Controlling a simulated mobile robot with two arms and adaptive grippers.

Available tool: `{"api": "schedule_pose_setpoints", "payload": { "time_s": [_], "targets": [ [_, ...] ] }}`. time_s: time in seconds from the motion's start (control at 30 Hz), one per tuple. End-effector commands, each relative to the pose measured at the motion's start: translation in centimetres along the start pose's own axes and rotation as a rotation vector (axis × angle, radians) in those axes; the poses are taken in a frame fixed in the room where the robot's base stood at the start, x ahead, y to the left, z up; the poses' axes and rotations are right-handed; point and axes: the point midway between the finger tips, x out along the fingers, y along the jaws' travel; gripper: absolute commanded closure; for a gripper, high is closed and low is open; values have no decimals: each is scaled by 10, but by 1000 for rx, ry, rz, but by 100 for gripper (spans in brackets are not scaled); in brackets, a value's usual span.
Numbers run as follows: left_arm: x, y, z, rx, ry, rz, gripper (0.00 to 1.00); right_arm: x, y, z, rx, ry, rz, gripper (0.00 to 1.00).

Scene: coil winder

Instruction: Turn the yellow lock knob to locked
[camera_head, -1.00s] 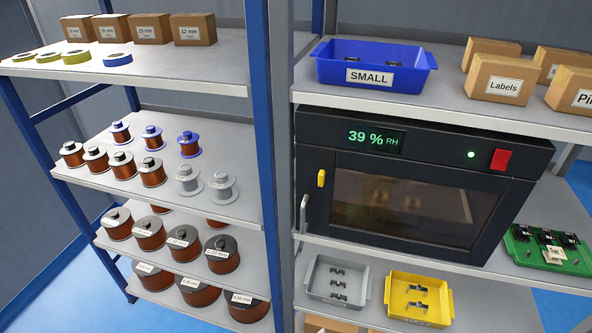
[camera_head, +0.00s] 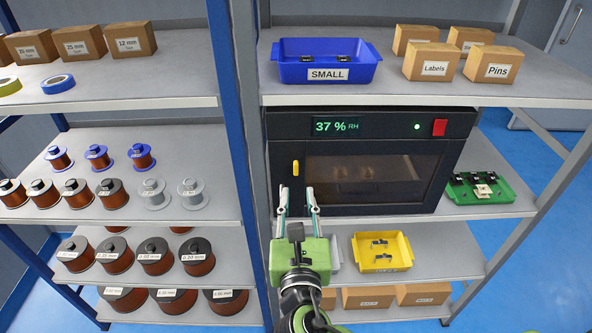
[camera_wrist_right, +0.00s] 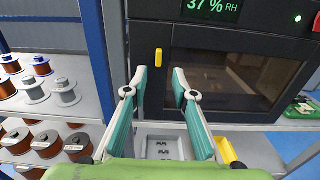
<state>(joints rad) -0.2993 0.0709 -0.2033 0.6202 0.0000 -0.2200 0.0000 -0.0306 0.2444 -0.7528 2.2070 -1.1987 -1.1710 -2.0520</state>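The yellow lock knob (camera_head: 295,168) sits upright on the left side of the dark cabinet's front (camera_head: 400,209), beside its window. It also shows in the right wrist view (camera_wrist_right: 158,58), above and beyond the fingertips. My right gripper (camera_head: 298,196) is open and empty, with its fingers pointing up toward the cabinet just below the knob. In the right wrist view its two fingers (camera_wrist_right: 161,78) stand apart with a gap between them. The cabinet's door handle is hidden behind the gripper in the head view. My left gripper is not in view.
A blue SMALL bin (camera_head: 372,72) and cardboard boxes (camera_head: 431,63) stand on the shelf above. A yellow bin (camera_head: 401,264) and a grey bin (camera_wrist_right: 143,149) are below the cabinet. A blue post (camera_head: 222,140) rises to the left, with wire spools beyond it.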

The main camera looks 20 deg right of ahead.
Motion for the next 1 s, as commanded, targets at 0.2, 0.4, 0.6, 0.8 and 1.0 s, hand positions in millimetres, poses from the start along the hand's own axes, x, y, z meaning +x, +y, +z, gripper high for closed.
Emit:
{"api": "schedule_pose_setpoints", "payload": {
  "time_s": [0.2, 0.4, 0.6, 0.8, 1.0],
  "targets": [
    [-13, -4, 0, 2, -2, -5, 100, 47, 0, 2, -2, -2, 0, 75],
    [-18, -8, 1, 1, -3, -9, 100, 73, 0, 1, 0, 0, 1, 75],
    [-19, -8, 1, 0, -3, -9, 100, 81, 0, 0, 2, 1, 1, 75],
    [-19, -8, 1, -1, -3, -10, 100, 81, 0, -1, 1, 1, 1, 75],
    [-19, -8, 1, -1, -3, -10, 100, 81, 0, -1, 1, 1, 2, 100]
  ]
}}
